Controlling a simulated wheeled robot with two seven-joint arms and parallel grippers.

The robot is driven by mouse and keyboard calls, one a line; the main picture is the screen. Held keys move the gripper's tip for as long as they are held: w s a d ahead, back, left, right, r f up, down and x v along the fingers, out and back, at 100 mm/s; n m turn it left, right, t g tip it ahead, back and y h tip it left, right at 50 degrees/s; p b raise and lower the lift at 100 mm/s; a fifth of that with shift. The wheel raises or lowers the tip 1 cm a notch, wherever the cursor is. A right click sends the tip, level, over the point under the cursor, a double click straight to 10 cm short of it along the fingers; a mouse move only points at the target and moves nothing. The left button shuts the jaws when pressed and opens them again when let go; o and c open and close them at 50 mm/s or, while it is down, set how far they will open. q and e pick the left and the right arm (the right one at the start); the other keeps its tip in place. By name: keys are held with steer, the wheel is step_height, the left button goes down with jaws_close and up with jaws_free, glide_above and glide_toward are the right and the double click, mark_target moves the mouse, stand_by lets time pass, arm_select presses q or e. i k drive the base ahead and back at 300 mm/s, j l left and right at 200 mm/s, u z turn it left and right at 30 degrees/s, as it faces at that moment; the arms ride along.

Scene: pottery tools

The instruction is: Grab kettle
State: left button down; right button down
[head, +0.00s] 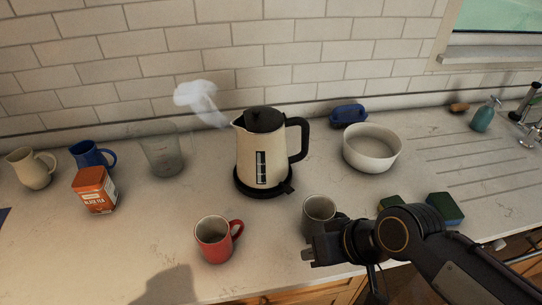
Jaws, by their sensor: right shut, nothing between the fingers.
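A cream kettle (250,155) with a black lid and a black handle on its right stands upright on a black base (262,188) in the middle of the counter. Steam rises near its spout on the left. My right gripper (308,254) is shut and empty. It shows in front of the grey mug, below and to the right of the kettle, apart from it. My left gripper is not in view.
A red mug (213,240) stands in front of the kettle, and a grey mug (318,211) is beside my right gripper. A white bowl (371,150) is to the right.

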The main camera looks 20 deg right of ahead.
mark_target(263, 160)
steer(key=k+l+z, duration=0.15)
steer(key=z, duration=0.35)
steer(key=k+l+z, duration=0.1)
steer(key=l+z, duration=0.15)
steer(key=z, duration=0.2)
